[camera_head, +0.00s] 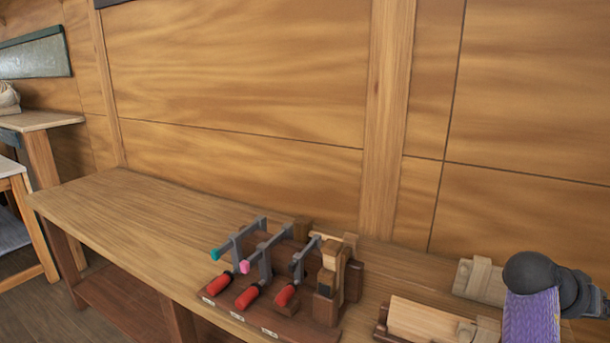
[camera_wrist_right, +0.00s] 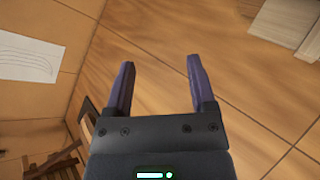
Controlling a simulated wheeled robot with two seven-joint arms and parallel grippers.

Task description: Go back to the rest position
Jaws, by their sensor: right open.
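My right gripper (camera_wrist_right: 160,60) shows in the right wrist view with its two purple fingers apart. Nothing is between them, and wooden boarding lies behind them. In the head view part of my right arm (camera_head: 545,285), dark with a purple section, comes in at the lower right above the bench (camera_head: 135,215). Its fingertips cannot be made out there. My left gripper is in neither view.
A wooden fixture (camera_head: 320,332) with several red-handled clamps stands on the bench. Wooden blocks (camera_head: 430,318) lie to its right, close to my arm in the picture. The bench's left part is clear. A pale sheet (camera_wrist_right: 30,55) shows in the wrist view.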

